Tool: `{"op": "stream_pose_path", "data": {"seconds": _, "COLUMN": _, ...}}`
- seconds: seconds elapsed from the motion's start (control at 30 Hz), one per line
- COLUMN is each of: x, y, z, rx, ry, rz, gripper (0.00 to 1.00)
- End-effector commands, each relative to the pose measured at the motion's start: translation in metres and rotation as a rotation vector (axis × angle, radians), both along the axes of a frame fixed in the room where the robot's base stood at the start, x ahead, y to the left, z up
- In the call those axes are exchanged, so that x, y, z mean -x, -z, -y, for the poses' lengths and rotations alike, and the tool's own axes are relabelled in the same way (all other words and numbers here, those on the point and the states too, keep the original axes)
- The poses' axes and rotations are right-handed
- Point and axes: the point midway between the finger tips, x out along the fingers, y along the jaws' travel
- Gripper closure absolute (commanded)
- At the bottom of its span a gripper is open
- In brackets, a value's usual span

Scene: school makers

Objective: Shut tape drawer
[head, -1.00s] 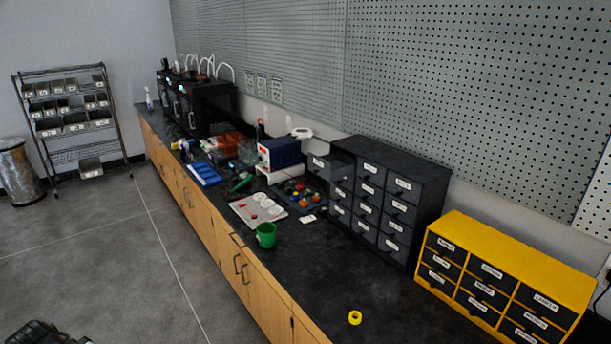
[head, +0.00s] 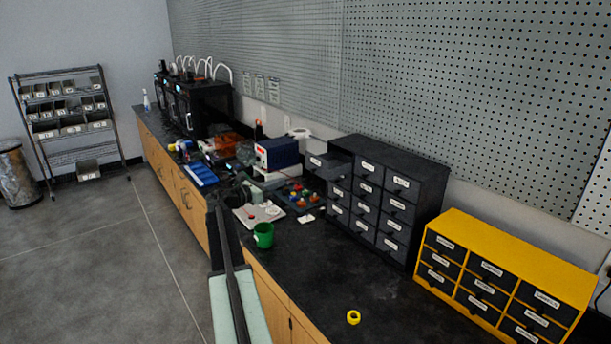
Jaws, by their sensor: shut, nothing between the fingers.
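A dark drawer cabinet (head: 395,165) stands on the black counter against the pegboard wall. Its top-left drawer (head: 327,166) is pulled out towards the front, with a pale label too small to read. The other drawers of this cabinet look closed. My gripper (head: 272,187) is small in the head view, over the counter, to the left of and lower in the picture than the open drawer. It appears apart from the drawer and holds nothing; its fingertips are hard to make out against the clutter. I cannot tell its exact height.
A blue power supply (head: 277,153), a grey tray (head: 258,214) and a green cup (head: 264,236) are near my gripper. A yellow drawer cabinet (head: 567,271) stands right; a yellow tape roll (head: 353,317) lies in front. The counter's front-right stretch is mostly clear.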

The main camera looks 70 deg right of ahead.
Motion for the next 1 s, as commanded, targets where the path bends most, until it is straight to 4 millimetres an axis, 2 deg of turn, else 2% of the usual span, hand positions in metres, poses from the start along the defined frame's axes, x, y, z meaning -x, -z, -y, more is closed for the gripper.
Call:
{"op": "stream_pose_path", "data": {"seconds": 0.17, "x": 0.008, "y": 0.001, "z": 0.015, "rx": 0.000, "ry": 0.002, "rz": 0.004, "gripper": 1.00}}
{"op": "stream_pose_path", "data": {"seconds": 0.5, "x": 0.042, "y": 0.005, "z": 0.080, "rx": -0.001, "ry": 0.002, "rz": 0.006, "gripper": 1.00}}
{"op": "stream_pose_path", "data": {"seconds": 0.7, "x": 0.059, "y": 0.006, "z": 0.110, "rx": -0.001, "ry": 0.002, "rz": 0.006, "gripper": 1.00}}
{"op": "stream_pose_path", "data": {"seconds": 1.0, "x": 0.067, "y": 0.006, "z": 0.123, "rx": -0.001, "ry": 0.001, "rz": 0.006, "gripper": 1.00}}
